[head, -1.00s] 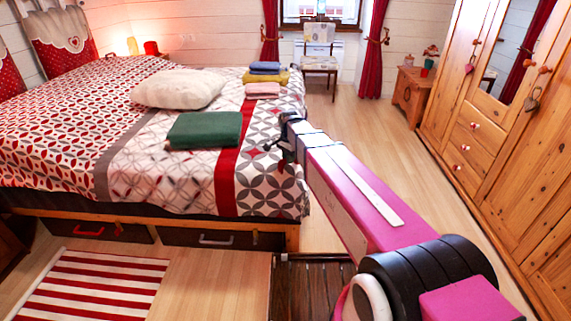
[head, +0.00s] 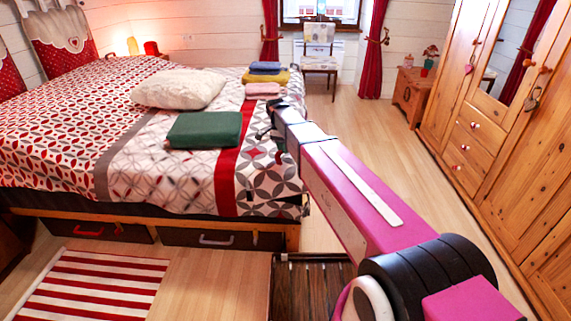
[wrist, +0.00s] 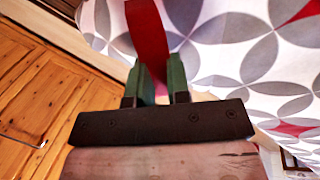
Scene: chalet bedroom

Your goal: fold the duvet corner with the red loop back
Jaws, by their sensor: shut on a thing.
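The duvet (head: 122,182) lies over the bed, patterned in red, grey and white with a red stripe near its foot end. Its corner (head: 285,190) by the foot end is partly behind my arm. In the wrist view the duvet cloth (wrist: 235,45) fills the upper right, with grey petal shapes. The red loop (wrist: 148,38) shows there as a red strap running down between the fingers of my gripper (wrist: 156,80), which is shut on it. In the head view my gripper (head: 270,130) is at the foot edge of the bed; the loop cannot be made out there.
A wooden wardrobe (head: 500,110) stands at right. The floor (head: 375,125) between is clear.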

